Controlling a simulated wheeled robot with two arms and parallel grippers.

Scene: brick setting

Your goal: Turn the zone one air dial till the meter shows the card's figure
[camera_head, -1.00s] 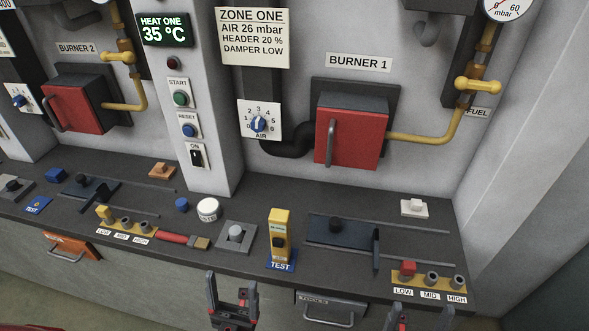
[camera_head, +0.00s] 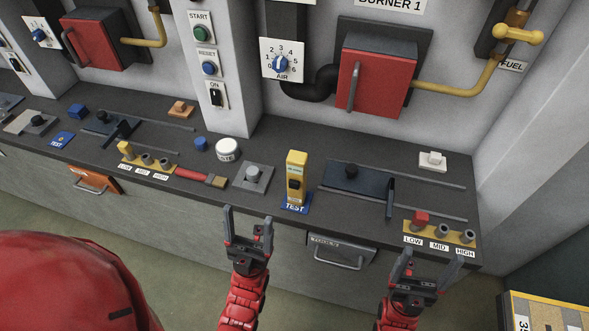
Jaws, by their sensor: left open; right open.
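The zone one air dial (camera_head: 281,64) is a blue knob on a white numbered plate marked AIR, on the wall left of the red burner 1 box (camera_head: 378,78). Its exact setting is too small to read surely. A yellow handheld meter (camera_head: 296,178) stands upright on the blue TEST pad (camera_head: 296,206); its reading is not legible. The zone one card is out of view above. My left gripper (camera_head: 248,224) is open and empty at the counter's front edge, below the dial. My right gripper (camera_head: 428,266) is open and empty in front of the LOW, MID, HIGH block.
The counter holds a brush (camera_head: 200,177), a white round button (camera_head: 228,150), a grey knob (camera_head: 253,174), a dark slide (camera_head: 354,178) and a yellow peg block (camera_head: 438,232) with a red peg. A black pipe (camera_head: 313,86) bends beside the dial.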

